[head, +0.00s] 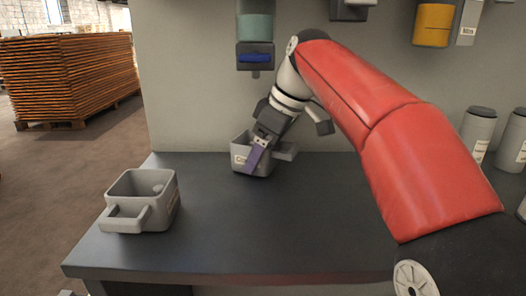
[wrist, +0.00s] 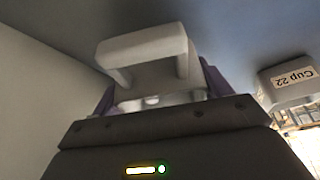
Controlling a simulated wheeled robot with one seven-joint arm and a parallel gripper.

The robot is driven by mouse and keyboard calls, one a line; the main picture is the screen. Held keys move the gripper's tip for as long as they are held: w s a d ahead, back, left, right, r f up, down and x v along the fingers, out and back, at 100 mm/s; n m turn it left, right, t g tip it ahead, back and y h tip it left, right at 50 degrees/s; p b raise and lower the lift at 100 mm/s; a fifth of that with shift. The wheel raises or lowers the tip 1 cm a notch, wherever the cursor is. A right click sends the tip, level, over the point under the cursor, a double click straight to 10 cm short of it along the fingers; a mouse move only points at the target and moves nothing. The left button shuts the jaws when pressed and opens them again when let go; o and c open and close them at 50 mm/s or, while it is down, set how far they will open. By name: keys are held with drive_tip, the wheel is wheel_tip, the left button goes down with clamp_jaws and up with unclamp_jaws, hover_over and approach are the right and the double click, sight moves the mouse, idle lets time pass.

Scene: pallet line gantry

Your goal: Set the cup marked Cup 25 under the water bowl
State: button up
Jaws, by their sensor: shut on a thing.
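A grey square cup (head: 241,168) is in my gripper (head: 257,157), low over or on the dark counter by the wall. I cannot tell if it touches the counter. Its label is mostly covered by a purple finger, so its number is not readable. In the wrist view the held cup (wrist: 155,78) shows its handle, between purple fingers. A dispenser with a teal bowl (head: 255,27) and blue front hangs on the wall almost straight above this cup; no label on it is legible. A second grey cup (head: 150,207) stands at the counter's left front; in the wrist view a cup (wrist: 280,97) reads Cup 22.
The dark counter (head: 230,235) is clear in front and between the cups. A yellow dispenser (head: 433,25) hangs at upper right. Grey lidded canisters (head: 478,134) stand at the right. Stacked pallets (head: 65,78) are on the floor at left.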

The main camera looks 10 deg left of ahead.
drive_tip(key=shift+f, duration=0.15)
drive_tip(key=o, duration=1)
drive_tip(key=shift+r, duration=0.35)
drive_tip(key=shift+d+r+p, duration=0.3)
drive_tip(key=shift+r+p, duration=0.05)
drive_tip(key=shift+r, duration=0.25)
drive_tip(key=d, duration=0.4)
drive_tip(key=s+d+b, duration=0.1)
drive_tip(key=d, duration=0.3)
drive_tip(key=s+d, duration=0.1)
drive_tip(key=d, duration=0.2)
drive_tip(key=shift+d+f, duration=0.25)
drive_tip(key=shift+d, duration=0.15)
